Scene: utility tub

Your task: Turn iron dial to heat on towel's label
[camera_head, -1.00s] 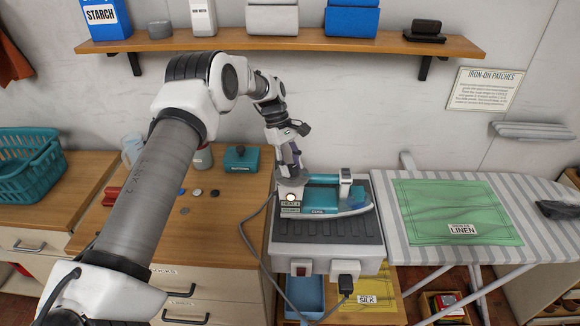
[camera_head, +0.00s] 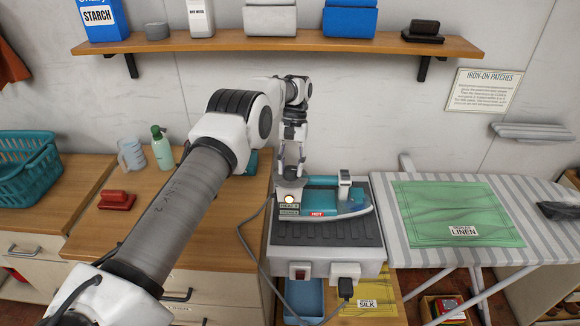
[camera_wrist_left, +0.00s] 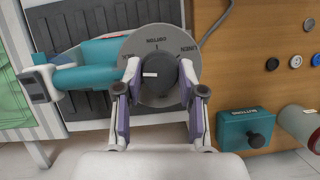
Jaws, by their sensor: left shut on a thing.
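The teal iron (camera_head: 350,205) sits on a grey ridged stand, with a red HOT sign (camera_head: 317,213) at its front. Its round grey dial (camera_head: 291,183) is at the left end; in the wrist view the dial disc (camera_wrist_left: 150,98) shows lettering including COTTON and LINEN. My left gripper (camera_head: 291,172) points down and is shut on the dark dial knob (camera_wrist_left: 157,72), one finger on each side. A white mark shows on the knob; which word it points to is unclear. The green towel (camera_head: 455,205) lies on the striped ironing board, its label (camera_head: 463,230) reading LINEN.
A stand (camera_head: 325,257) holds the iron, with a cord looping at its left. A yellow cloth labelled SILK (camera_head: 370,300) lies below. A spray bottle (camera_head: 161,147) and red brush (camera_head: 117,200) are on the left counter. A shelf (camera_head: 275,45) runs above.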

